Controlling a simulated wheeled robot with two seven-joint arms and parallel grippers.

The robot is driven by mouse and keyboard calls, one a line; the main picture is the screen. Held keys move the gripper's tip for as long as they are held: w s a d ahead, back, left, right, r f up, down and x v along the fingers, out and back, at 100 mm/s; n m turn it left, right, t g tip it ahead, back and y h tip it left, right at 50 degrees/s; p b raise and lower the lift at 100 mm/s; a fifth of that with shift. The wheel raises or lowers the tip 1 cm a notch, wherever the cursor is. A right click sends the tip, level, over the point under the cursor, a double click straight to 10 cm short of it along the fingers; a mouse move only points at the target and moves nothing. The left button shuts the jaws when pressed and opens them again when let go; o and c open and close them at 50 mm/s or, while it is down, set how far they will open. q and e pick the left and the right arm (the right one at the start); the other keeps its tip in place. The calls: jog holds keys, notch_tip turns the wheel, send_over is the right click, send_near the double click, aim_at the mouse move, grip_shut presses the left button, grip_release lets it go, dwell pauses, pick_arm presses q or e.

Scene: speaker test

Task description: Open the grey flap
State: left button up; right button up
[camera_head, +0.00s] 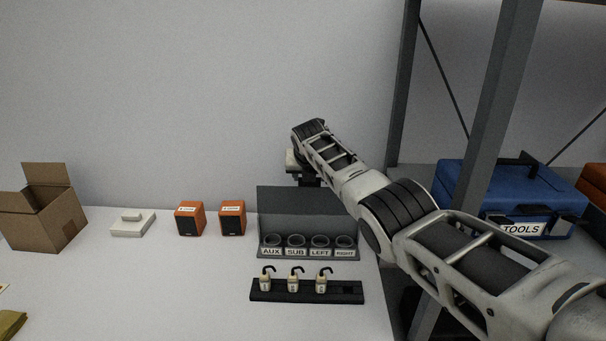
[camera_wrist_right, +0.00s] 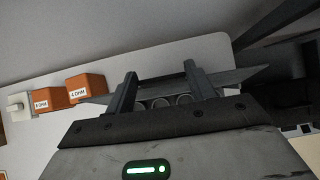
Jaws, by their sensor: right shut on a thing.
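The grey flap (camera_head: 300,202) stands raised behind a row of round sockets labelled AUX, SUB, LEFT and RIGHT in the head view. My right gripper (camera_head: 307,180) is at its top edge, partly hidden by my own wrist. In the right wrist view the two fingers of my right gripper (camera_wrist_right: 160,70) are spread across a grey strip of the flap (camera_wrist_right: 235,77), and the gripper is shut on it. Some sockets (camera_wrist_right: 160,102) show between the fingers. My left gripper is in neither view.
A black rack (camera_head: 300,291) with several hooked plugs lies in front of the sockets. Two orange speakers (camera_head: 232,218), a white block (camera_head: 133,223) and an open cardboard box (camera_head: 43,215) stand left. A grey post (camera_head: 490,110) and blue toolbox (camera_head: 515,195) are right. The front-left table is mostly clear.

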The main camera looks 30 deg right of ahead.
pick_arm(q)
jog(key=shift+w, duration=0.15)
pick_arm(e)
jog(key=shift+w+d+r, duration=0.25)
jog(key=shift+w+r, duration=0.05)
jog(key=shift+r, duration=0.15)
jog(key=o, duration=1.4)
jog(key=shift+f, duration=0.25)
jog(key=shift+a, duration=0.1)
jog(key=shift+s+a+r+p, duration=0.1)
jog(key=shift+s+r+p, duration=0.15)
jog(key=shift+r+p, duration=0.2)
pick_arm(q)
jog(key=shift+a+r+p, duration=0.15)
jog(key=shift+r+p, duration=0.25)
jog(key=shift+p, duration=0.05)
pick_arm(e)
jog(key=v, duration=1.5)
